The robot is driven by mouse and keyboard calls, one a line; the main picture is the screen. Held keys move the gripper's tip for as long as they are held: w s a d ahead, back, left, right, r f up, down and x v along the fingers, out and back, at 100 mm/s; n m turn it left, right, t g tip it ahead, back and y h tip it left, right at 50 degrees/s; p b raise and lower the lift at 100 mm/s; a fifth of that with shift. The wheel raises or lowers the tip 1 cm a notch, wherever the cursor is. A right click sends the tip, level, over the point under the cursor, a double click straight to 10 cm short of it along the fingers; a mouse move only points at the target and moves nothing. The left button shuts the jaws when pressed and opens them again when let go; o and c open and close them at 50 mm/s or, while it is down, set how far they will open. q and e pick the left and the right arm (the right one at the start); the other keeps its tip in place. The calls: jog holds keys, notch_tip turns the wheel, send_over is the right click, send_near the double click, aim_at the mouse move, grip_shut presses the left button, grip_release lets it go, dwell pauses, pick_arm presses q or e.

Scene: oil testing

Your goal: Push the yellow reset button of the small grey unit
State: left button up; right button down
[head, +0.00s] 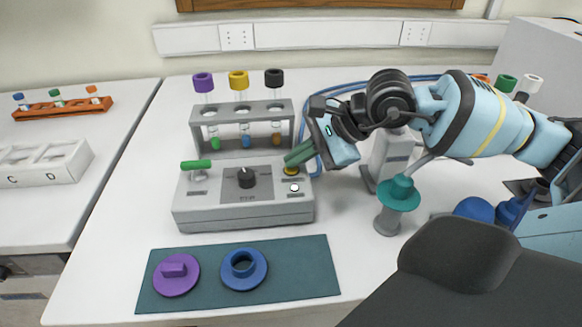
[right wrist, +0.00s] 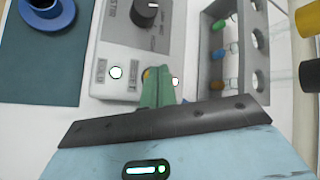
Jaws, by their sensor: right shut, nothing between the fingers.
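The small grey unit (head: 240,213) stands on the white table, with a black knob (head: 246,177), a green handle (head: 196,165) and a white round button (head: 294,188). Its yellow button (head: 291,170) is at the right back of the top, partly covered by my right gripper (head: 290,161). The right gripper's green fingers are shut and empty, with their tips at the button; I cannot tell whether they touch it. In the right wrist view, the fingers (right wrist: 157,88) hide most of the yellow button (right wrist: 147,73). My left gripper is not in view.
A grey rack (head: 285,125) with capped tubes stands close behind the unit. A teal mat (head: 310,270) with purple and blue round pieces lies in front. A teal-topped grey stand (head: 387,222) is to the right, below my right arm.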

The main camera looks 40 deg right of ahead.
aim_at(297, 169)
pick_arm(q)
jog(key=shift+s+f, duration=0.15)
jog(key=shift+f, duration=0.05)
pick_arm(e)
jog(key=shift+f, duration=0.25)
jog(key=shift+r, duration=0.1)
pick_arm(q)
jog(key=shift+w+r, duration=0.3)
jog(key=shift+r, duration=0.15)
pick_arm(e)
jog(key=shift+r, duration=0.75)
pick_arm(q)
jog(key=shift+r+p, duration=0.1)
jog(key=shift+p, duration=0.2)
pick_arm(e)
jog(key=shift+r, duration=0.15)
